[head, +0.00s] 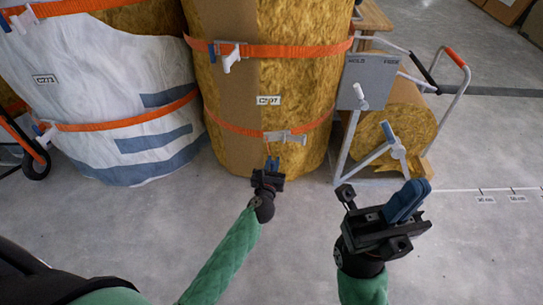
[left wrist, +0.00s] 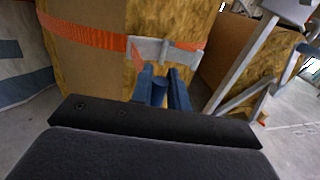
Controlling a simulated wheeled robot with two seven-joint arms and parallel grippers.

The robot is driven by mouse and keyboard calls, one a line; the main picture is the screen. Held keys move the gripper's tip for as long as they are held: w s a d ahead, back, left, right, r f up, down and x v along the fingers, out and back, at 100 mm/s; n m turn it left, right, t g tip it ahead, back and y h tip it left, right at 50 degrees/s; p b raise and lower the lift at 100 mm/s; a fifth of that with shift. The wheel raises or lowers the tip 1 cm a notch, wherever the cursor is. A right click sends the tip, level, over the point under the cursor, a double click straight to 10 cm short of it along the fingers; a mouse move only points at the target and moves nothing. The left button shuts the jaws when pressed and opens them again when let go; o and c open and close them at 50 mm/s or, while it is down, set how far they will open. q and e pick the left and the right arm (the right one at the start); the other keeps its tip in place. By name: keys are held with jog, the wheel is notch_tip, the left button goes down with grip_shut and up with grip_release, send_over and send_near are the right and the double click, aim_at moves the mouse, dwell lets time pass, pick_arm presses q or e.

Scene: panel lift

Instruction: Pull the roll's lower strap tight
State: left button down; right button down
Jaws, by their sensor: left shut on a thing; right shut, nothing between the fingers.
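The roll (head: 300,88) of yellow wool with a brown paper band stands upright, with tag C207 (head: 268,100). Its orange lower strap (head: 232,127) runs around it to a grey metal buckle (head: 284,137); strap and buckle also show in the left wrist view, the strap (left wrist: 85,36) left of the buckle (left wrist: 165,51). A short orange strap tail (left wrist: 137,56) hangs from the buckle towards my left gripper (head: 272,162), whose blue fingers (left wrist: 162,84) are shut on it just below the buckle; the gripped part is mostly hidden. My right gripper (head: 408,198) is shut and empty, well right of the roll.
The upper orange strap (head: 270,50) has a white-handled buckle. A white-wrapped roll C213 (head: 100,95) stands at left. At right, a metal frame with a grey panel (head: 367,80) and levers holds a lying wool roll (head: 395,115). The floor in front is clear.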

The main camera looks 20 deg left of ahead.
pick_arm(q)
jog(key=shift+s+d, duration=0.1)
jog(key=c, duration=1.5)
grip_release()
jog(key=shift+o, duration=0.5)
jog(key=shift+s, duration=0.6)
jog(key=s, duration=0.6)
jog(key=shift+s+d+p, duration=0.25)
jog(key=shift+s+p, duration=0.05)
jog(key=shift+p, duration=0.05)
